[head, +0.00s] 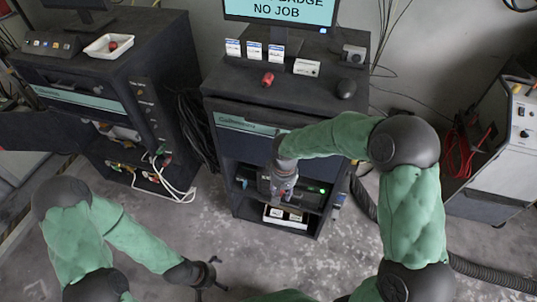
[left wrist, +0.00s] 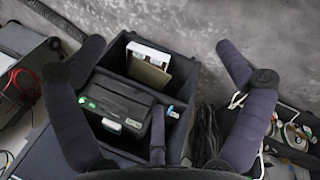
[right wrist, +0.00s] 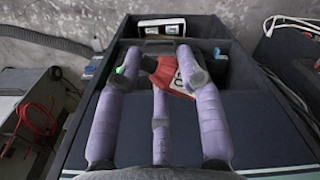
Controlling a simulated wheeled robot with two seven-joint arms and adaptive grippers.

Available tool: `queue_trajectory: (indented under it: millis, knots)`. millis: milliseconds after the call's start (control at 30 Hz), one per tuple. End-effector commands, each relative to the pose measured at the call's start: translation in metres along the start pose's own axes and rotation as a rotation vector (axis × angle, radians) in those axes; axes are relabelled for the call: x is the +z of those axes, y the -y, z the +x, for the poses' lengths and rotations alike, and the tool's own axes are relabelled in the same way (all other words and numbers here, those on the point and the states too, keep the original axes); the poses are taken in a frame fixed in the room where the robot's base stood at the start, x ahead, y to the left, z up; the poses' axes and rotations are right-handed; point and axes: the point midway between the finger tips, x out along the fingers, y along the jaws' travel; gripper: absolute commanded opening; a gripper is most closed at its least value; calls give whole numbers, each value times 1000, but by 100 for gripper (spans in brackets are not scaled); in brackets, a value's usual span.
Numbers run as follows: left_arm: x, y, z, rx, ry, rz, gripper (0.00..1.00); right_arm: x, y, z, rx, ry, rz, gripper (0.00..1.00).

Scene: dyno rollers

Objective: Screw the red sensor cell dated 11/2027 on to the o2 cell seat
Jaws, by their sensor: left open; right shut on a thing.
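My right gripper (head: 283,188) reaches into the open shelf of the middle cabinet. In the right wrist view its fingers (right wrist: 158,66) are shut on a red sensor cell (right wrist: 171,74) with a white label; the cell lies tilted and its date is not legible. A dark instrument (left wrist: 118,108) with a small green light sits on that shelf; it also shows in the head view (head: 312,193). I cannot make out the o2 cell seat, which may be hidden by the gripper. My left gripper (head: 208,274) is open and empty, low in front of the cabinets.
Another red object (head: 268,79) lies on the middle cabinet's top, near small cards and a dark mouse (head: 346,89). A white tray (head: 109,46) on the left cabinet holds a red item. A white box (head: 286,216) sits below the instrument.

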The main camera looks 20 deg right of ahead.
Motion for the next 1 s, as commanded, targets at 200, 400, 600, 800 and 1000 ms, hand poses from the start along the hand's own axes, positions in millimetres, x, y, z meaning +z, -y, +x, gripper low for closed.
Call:
queue_trajectory:
  millis: [200, 400, 600, 800, 1000]
  knots:
    - [0, 0, 0, 0, 0, 0, 100, -11, 28, -23, 1, -5, -129, 4]
    - [0, 0, 0, 0, 0, 0, 100, -24, 66, -55, 4, -5, -317, 4]
    - [0, 0, 0, 0, 0, 0, 100, -36, 100, -85, 5, -5, -490, 4]
    - [0, 0, 0, 0, 0, 0, 100, -44, 122, -104, 7, -5, -606, 4]
    - [0, 0, 0, 0, 0, 0, 60, -46, 130, -111, 7, -4, -647, 4]
